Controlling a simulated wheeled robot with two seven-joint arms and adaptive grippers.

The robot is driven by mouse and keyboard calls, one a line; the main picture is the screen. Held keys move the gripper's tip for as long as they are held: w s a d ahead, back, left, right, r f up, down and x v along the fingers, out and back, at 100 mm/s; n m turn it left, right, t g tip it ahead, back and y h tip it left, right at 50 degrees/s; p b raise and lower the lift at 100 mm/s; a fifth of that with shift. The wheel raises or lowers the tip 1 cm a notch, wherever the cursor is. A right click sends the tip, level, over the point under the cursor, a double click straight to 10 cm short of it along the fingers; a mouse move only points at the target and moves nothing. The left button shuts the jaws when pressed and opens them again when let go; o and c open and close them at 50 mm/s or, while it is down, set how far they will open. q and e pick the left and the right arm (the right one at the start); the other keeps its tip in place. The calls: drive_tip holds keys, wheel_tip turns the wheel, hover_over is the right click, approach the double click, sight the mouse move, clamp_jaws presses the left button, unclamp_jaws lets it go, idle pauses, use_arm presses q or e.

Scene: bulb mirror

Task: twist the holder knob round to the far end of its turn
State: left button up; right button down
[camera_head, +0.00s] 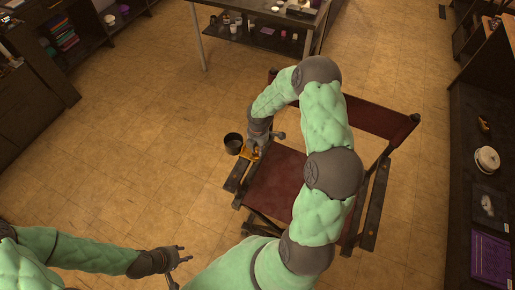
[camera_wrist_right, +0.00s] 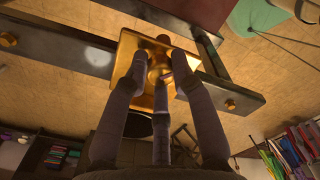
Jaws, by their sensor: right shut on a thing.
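The holder (camera_head: 246,154) is a small gold plate fixed at the front of the folding chair's left armrest. In the right wrist view its square gold plate (camera_wrist_right: 128,50) fills the upper middle, with the round gold knob (camera_wrist_right: 158,68) on it. My right gripper (camera_head: 257,150) reaches down over the holder. In the wrist view its fingers (camera_wrist_right: 161,72) close around the knob, hiding part of it. My left gripper (camera_head: 184,254) is low in the head view, empty, fingers apart, well away from the holder.
A dark cup (camera_head: 233,143) sits beside the holder. The chair has a dark red seat (camera_head: 272,181) and a dark frame. A table (camera_head: 262,40) with jars stands behind, and shelves (camera_head: 486,190) line the right side. The floor on the left is clear.

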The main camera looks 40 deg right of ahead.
drive_tip(key=shift+s+n, duration=0.1)
drive_tip(key=shift+n, duration=0.3)
drive_tip(key=shift+n+p, duration=1.2)
drive_tip(key=shift+n, duration=0.1)
drive_tip(key=shift+n+p, duration=1.2)
drive_tip(key=shift+n, duration=0.3)
drive_tip(key=shift+f, duration=0.1)
drive_tip(key=shift+a, duration=0.1)
drive_tip(key=c, duration=1.1)
unclamp_jaws()
drive_tip(key=shift+c, duration=0.2)
